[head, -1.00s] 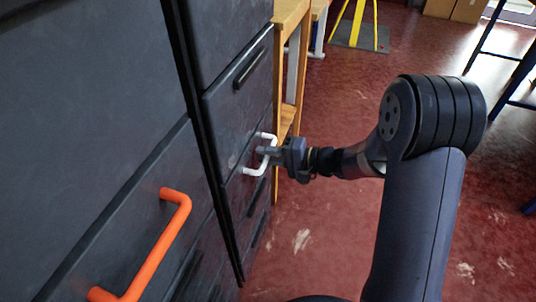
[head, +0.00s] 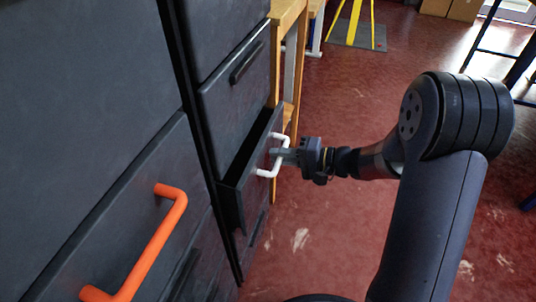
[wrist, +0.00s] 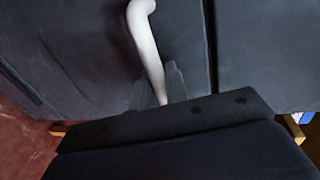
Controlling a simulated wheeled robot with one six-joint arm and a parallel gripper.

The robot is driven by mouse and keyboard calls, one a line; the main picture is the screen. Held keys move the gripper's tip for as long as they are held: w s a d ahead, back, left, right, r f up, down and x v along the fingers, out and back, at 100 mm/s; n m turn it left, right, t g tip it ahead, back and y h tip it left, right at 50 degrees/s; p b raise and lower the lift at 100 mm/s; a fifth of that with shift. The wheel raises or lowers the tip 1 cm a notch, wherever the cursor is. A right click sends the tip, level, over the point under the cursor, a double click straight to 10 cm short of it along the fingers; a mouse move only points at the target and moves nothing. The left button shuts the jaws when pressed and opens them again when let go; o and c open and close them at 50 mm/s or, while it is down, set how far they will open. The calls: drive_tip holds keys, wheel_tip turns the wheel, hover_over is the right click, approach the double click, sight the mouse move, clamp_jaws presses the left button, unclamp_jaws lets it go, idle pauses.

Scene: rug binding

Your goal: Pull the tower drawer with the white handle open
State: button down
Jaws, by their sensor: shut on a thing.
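The tower drawer (head: 232,202) is dark grey and stands partly out of its tower, with a dark gap showing behind its front. Its white handle (head: 277,166) is a bar on the drawer front. My gripper (head: 287,157) is shut on the white handle, reaching it from the right. In the wrist view the white handle (wrist: 146,45) runs down between the gripper's fingers (wrist: 160,88); its lower part is hidden by my gripper.
A drawer with an orange handle (head: 150,245) is at the near left. A closed drawer with a dark handle (head: 246,62) sits above. A wooden frame (head: 290,60) stands behind the tower.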

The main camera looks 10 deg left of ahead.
drive_tip(key=f+b+v, duration=0.1)
drive_tip(key=f+v, duration=0.1)
drive_tip(key=v, duration=0.7)
drive_tip(key=f+b+v, duration=0.1)
drive_tip(key=f+v, duration=0.1)
drive_tip(key=v, duration=0.8)
drive_tip(key=shift+s+d, duration=0.2)
drive_tip(key=shift+d, duration=0.2)
drive_tip(key=c, duration=1.5)
unclamp_jaws()
drive_tip(key=shift+r, duration=0.1)
drive_tip(key=p+v, duration=0.2)
drive_tip(key=v, duration=0.8)
drive_tip(key=shift+d, duration=0.4)
drive_tip(key=shift+s, duration=0.1)
